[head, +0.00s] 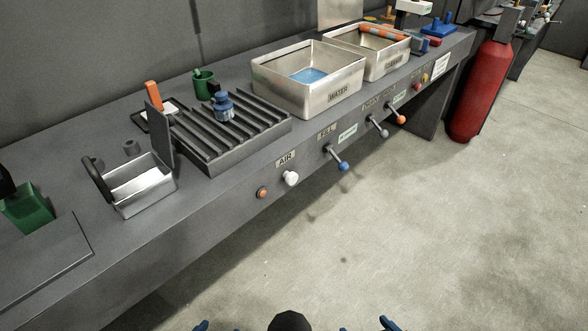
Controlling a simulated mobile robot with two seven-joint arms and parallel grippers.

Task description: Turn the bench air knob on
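The bench air knob is a round white knob (291,178) on the bench's front face, just below and right of the AIR label (285,160). It is unobstructed, and nothing touches it. Its turn position is too small to read. Small blue parts of my own body show at the bottom edge, well below the knob and apart from it. I cannot make out either gripper in the head view.
An orange button (262,193) sits left of the knob. A blue-tipped lever (343,166) sticks out to its right, with a grey-tipped lever (384,133) and an orange-tipped lever (401,119) beyond. A ribbed rack (262,136) stands above. The floor in front is clear.

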